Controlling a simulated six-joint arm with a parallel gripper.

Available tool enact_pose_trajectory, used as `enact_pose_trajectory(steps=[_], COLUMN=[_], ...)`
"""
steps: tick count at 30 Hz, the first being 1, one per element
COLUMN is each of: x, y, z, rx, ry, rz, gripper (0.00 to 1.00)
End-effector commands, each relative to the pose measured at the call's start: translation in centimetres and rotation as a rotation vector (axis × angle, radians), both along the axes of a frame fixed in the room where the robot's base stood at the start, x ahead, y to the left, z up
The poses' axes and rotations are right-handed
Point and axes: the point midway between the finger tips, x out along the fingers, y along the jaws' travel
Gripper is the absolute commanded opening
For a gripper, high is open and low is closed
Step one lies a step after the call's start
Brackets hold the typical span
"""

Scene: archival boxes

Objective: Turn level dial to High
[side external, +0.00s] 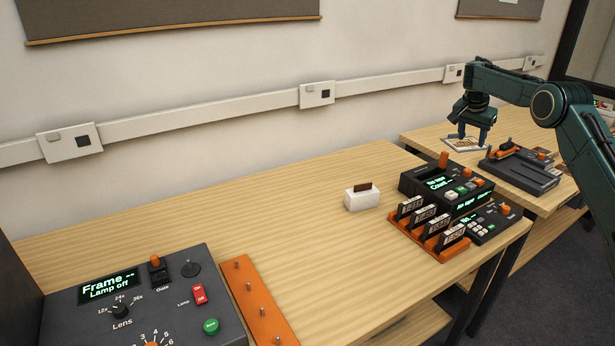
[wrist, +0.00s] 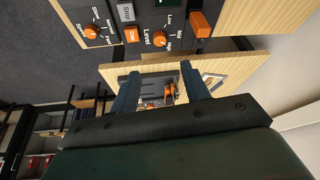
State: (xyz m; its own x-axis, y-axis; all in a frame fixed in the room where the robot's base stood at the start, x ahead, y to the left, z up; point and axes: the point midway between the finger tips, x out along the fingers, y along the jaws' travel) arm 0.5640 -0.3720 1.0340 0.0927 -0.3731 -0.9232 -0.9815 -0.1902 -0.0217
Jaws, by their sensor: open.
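In the wrist view, the level dial (wrist: 160,39) is a small orange knob on a dark panel, with Low, Mid and High printed around it. Its pointer is too small for me to tell which mark it faces. My gripper (wrist: 158,71) is open, its two fingers spread apart with nothing between the tips. The dial appears beyond the fingertips, apart from them. In the side view, my gripper (side external: 472,141) hangs above the far table, over a pale card (side external: 464,145). I cannot make out the level dial's lettering in the side view.
A black console (side external: 425,178) with an orange lever (side external: 443,159) stands on the near table. A dark tray-like device (side external: 522,172) sits on the far table.

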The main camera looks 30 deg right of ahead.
Motion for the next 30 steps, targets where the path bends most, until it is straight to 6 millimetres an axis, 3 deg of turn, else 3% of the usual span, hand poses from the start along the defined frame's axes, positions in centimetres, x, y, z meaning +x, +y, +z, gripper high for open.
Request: enact_pose_trajectory(steps=[8,18,24,30], x=[-0.2,-1.8,-2.7,-3.0], y=[-0.4,-2.0,-1.9,-1.7], z=[0.0,0.1,-0.1,-0.1], rx=[-0.003,-0.013,-0.01,-0.009], ry=[0.006,0.034,0.029,0.019], rz=[0.039,0.358,0.552,0.626], gripper=[0.46,0.46,0.46,0.46])
